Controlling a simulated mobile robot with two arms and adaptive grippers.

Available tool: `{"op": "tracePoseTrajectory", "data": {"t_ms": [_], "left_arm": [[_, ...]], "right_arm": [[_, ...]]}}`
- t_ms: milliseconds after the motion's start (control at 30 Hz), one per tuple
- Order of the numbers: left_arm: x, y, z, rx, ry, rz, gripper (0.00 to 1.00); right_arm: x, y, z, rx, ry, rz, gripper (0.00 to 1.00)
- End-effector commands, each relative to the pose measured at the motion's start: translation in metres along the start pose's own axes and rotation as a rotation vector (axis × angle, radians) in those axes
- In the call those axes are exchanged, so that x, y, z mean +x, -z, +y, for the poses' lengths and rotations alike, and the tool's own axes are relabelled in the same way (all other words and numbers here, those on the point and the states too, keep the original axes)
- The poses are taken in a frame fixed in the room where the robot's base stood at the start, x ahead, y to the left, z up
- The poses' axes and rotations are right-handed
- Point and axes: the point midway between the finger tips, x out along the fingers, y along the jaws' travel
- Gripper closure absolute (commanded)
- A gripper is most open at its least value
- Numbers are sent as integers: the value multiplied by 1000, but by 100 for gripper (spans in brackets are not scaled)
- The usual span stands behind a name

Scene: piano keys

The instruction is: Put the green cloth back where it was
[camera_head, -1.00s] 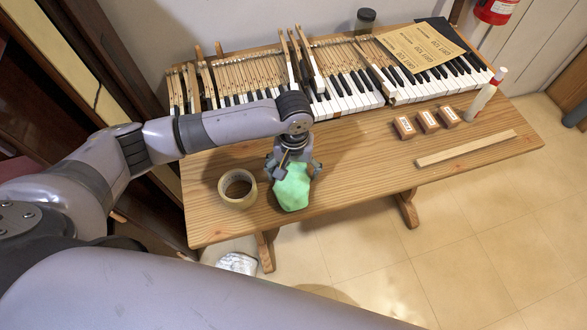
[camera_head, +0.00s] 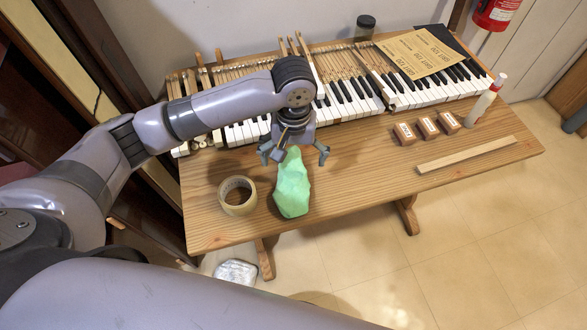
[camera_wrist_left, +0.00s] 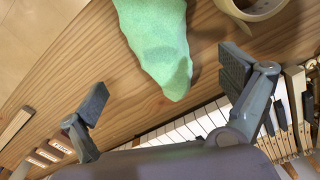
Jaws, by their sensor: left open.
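The green cloth (camera_head: 292,190) lies in a crumpled, elongated heap on the wooden table near its front edge, just right of the tape roll. My left gripper (camera_head: 296,158) is open above the back end of the cloth, its fingers spread to either side. In the left wrist view the cloth (camera_wrist_left: 158,45) comes down from the top with its tip between the open fingers of my left gripper (camera_wrist_left: 165,90). The cloth looks free of both fingers. My right gripper does not show.
The tape roll (camera_head: 237,195) stands close left of the cloth. Piano keys (camera_head: 345,98) run along the table's back, with sandpaper sheets (camera_head: 420,52) on them. Small boxes (camera_head: 427,126), a wooden strip (camera_head: 466,154) and a bottle (camera_head: 485,102) are at the right. The table's middle is bare.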

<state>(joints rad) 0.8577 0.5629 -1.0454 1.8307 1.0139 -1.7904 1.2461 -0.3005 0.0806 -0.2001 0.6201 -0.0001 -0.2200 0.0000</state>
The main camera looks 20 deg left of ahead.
Motion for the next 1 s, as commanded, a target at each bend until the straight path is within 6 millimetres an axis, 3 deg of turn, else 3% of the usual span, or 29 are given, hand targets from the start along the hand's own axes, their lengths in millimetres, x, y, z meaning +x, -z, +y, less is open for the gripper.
{"op": "tracePoseTrajectory", "data": {"t_ms": [100,300,1000], "left_arm": [[-19,0,1,1,-2,1,5],[-33,0,1,0,-1,-1,5],[-34,0,0,0,0,-2,5]], "right_arm": [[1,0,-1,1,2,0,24],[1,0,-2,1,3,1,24],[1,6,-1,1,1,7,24]]}}
